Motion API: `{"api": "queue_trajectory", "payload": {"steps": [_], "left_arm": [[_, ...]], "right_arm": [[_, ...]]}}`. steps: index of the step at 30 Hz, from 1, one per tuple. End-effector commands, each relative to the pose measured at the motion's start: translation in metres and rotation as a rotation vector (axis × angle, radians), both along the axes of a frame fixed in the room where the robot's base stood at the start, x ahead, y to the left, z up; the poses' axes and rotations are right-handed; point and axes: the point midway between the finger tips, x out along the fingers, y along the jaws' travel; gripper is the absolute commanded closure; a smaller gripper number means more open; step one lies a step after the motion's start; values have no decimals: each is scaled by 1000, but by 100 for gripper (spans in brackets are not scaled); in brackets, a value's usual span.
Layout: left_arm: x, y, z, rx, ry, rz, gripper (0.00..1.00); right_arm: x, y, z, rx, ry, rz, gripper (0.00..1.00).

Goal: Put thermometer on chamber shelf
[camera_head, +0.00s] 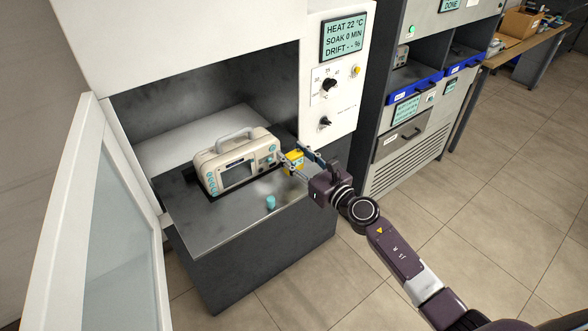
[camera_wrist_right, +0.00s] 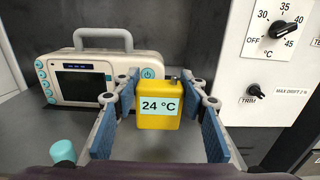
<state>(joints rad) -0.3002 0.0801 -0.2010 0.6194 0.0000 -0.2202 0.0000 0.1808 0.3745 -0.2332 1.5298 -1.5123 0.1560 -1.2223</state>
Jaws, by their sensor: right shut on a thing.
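The thermometer is a small yellow box (camera_head: 294,159) with a display reading 24 °C; in the right wrist view it (camera_wrist_right: 159,118) stands upright between the blue finger pads. My right gripper (camera_head: 297,162) is shut on it. The chamber shelf (camera_head: 225,228) is a dark grey slab in the open chamber. The thermometer is at the shelf's right side, just right of the beige monitor (camera_head: 234,163). I cannot tell whether its underside touches the shelf. My left gripper is not in view.
A teal-capped item (camera_head: 270,202) stands near the shelf's front edge. The white glass door (camera_head: 105,220) stands open at left. The control panel (camera_head: 335,85) borders the opening at right. A cabinet with blue-edged shelves (camera_head: 416,88) stands further right. The shelf's front left is clear.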

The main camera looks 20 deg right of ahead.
Motion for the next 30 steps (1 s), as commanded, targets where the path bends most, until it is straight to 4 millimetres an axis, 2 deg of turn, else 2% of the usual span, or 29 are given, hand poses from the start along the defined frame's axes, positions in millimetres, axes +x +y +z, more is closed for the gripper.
{"api": "queue_trajectory", "payload": {"steps": [1,6,20,21,26,30], "left_arm": [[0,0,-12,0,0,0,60],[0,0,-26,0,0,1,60],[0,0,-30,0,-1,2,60],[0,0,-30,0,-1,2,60],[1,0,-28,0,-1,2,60],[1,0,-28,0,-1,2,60]], "right_arm": [[0,0,-15,2,2,-1,86],[0,0,-32,3,1,0,86],[0,0,-37,0,0,1,86],[0,0,-38,1,1,1,60],[0,0,-36,1,1,1,43],[0,0,-36,1,1,0,43]]}}
